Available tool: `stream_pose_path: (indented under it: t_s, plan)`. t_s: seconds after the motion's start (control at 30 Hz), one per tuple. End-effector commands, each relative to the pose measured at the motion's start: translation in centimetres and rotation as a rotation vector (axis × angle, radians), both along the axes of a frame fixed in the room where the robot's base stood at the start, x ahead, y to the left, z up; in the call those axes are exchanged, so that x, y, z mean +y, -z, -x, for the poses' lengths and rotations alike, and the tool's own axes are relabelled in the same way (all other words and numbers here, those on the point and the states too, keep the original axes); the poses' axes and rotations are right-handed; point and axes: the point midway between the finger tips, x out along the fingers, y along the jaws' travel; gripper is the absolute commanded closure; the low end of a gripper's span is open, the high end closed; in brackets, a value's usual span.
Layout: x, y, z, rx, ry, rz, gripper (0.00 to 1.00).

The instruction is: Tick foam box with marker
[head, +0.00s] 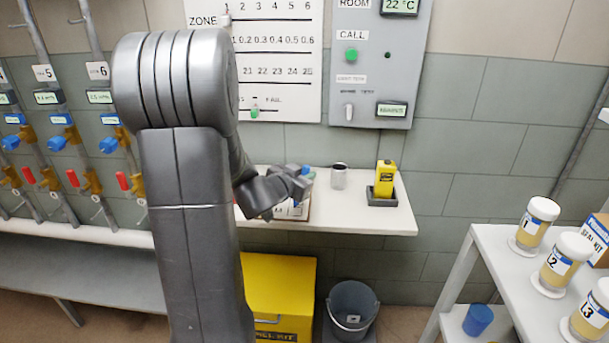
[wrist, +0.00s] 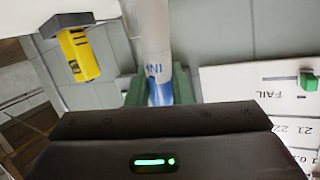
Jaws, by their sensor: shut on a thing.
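My gripper (head: 299,180) is above the white wall shelf, shut on a marker. In the wrist view the marker (wrist: 157,60) is a white cylinder with a blue band and partly hidden lettering, held between two green finger pads. Its tip is not visible. A white sheet with dark marks on a brown-edged board (head: 290,211) lies on the shelf below my gripper, partly hidden by it. I cannot read a foam box on it.
A metal cup (head: 338,177) and a yellow device (head: 385,177) in a dark holder (head: 382,199) stand right of my gripper. Behind are a white wall chart (head: 285,55) and a grey panel (head: 376,75). A yellow bin (head: 280,285) and grey bucket (head: 351,305) are below.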

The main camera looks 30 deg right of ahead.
Motion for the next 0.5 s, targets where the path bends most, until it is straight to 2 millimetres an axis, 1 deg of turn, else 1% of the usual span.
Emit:
stream_pose_path:
  t_s: [0.5]
  plan:
    - [0.01, 0.34, 0.0, 0.0, 0.0, 0.0, 1.0]
